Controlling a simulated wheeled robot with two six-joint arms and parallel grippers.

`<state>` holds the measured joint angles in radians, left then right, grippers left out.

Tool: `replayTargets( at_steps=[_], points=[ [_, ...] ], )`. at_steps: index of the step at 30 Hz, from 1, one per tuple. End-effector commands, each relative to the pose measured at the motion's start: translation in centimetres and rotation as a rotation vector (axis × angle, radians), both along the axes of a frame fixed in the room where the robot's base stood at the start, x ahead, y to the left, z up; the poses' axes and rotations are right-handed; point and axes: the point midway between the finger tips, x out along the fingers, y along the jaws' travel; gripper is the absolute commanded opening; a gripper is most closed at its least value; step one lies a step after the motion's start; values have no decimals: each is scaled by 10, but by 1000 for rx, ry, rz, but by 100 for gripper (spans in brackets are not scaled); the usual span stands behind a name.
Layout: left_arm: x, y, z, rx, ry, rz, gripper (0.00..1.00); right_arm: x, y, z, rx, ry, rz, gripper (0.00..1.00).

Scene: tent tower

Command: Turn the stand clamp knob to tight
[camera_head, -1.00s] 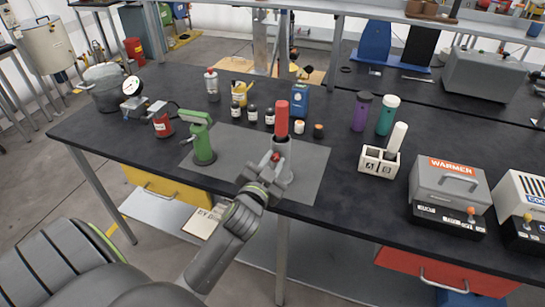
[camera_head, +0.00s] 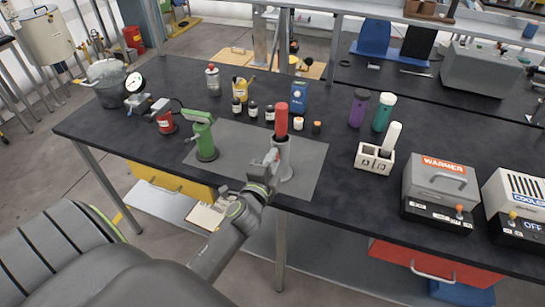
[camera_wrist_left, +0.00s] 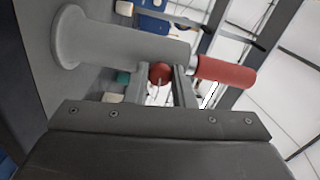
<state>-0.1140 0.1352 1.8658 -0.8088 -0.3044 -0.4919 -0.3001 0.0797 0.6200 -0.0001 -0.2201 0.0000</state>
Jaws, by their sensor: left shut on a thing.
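The grey stand (camera_head: 284,160) is upright on a grey mat near the table's front edge, with a red cylinder (camera_head: 281,121) in its top. In the left wrist view the stand (camera_wrist_left: 120,42) and the red cylinder (camera_wrist_left: 226,73) lie sideways across the picture. A small round red knob (camera_wrist_left: 161,72) is at the stand's side near its upper end. My left gripper (camera_head: 270,162) is at the front side of the stand. In the wrist view its fingers (camera_wrist_left: 167,78) are shut on the knob, one on each side. The knob's marking cannot be read.
A green hand tool on a base (camera_head: 205,138) stands left of the stand on the mat (camera_head: 240,145). Small bottles (camera_head: 252,112) stand behind. A white rack (camera_head: 374,160) and the grey warmer (camera_head: 438,185) are to the right. The mat around the stand is mostly clear.

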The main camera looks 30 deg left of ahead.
Motion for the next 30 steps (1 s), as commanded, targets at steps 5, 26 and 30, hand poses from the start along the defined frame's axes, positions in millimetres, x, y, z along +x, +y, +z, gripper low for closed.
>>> replayTargets(
  at_steps=[5,26,30],
  points=[
    [0,0,2,161,41,1,0,0,0,10,0,0,0,36],
    [0,0,1,809,195,-1,0,0,0,34,0,0,0,36],
    [0,0,1,937,225,0,0,0,0,38,0,0,0,36]
  ],
)
